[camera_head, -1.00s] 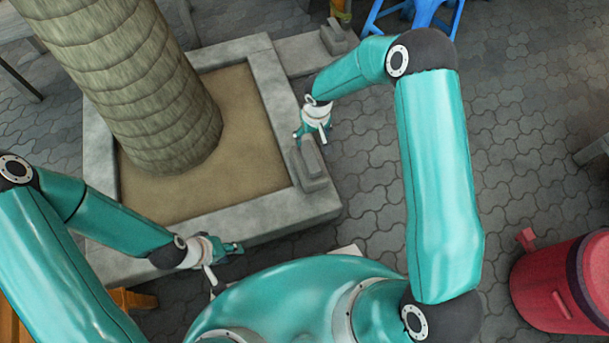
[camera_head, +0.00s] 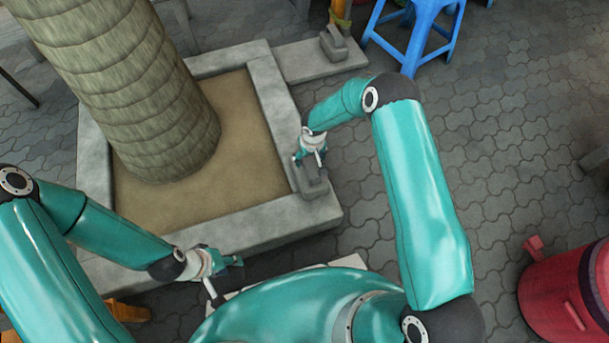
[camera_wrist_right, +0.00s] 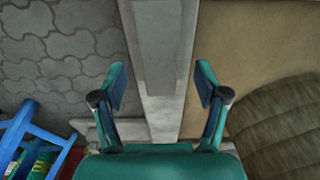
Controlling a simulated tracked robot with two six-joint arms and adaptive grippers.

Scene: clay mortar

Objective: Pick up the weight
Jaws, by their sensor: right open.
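A grey block-like weight (camera_head: 311,184) with a raised top part sits on the near right corner of the stone planter edge in the head view. My right gripper (camera_head: 310,158) is just above its far end, open and empty. In the right wrist view the two fingers of my right gripper (camera_wrist_right: 160,85) are spread wide on either side of a grey surface (camera_wrist_right: 158,40); I cannot tell how much of it is weight and how much is planter edge. My left gripper (camera_head: 234,262) hangs near the planter's front side, its fingers too small to judge.
The stone planter (camera_head: 250,222) holds soil and a thick trunk (camera_head: 150,110). A similar grey block (camera_head: 333,44) rests on a slab at the back. A blue stool (camera_head: 415,35) stands behind, a red bin (camera_head: 560,290) at right. Paving between is clear.

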